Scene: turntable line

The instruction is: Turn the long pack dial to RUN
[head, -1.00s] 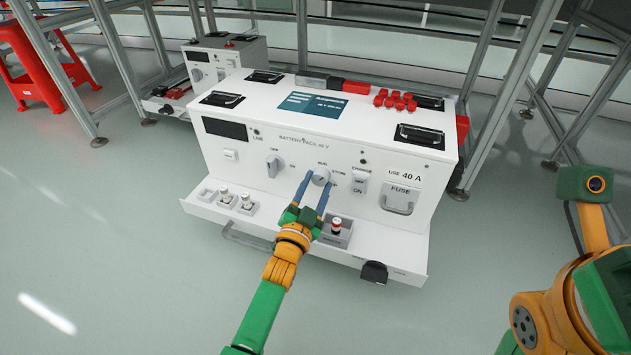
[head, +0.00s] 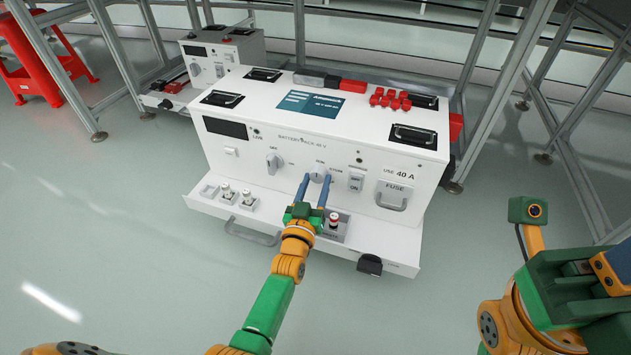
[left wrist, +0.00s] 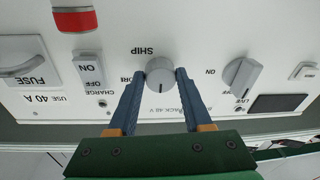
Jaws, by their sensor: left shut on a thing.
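The long battery pack (head: 240,165) is a white box with a control panel facing me. Its round grey dial (head: 318,176) sits mid-panel and also shows in the left wrist view (left wrist: 160,74). My left gripper (head: 315,187) has its two blue fingers on either side of the dial, shut on it. In the left wrist view, which is upside down, a dark line on the dial points down the picture, away from the SHIP label. The fingers partly cover neighbouring lettering. Part of my right gripper (head: 605,272) shows at the right edge; its fingertips are out of frame.
A grey lever knob (head: 274,163), a charge switch (head: 355,181) and a fuse handle (head: 392,197) share the panel. A red-topped post (head: 333,219) stands on the front ledge below the dial. Metal frame legs stand around.

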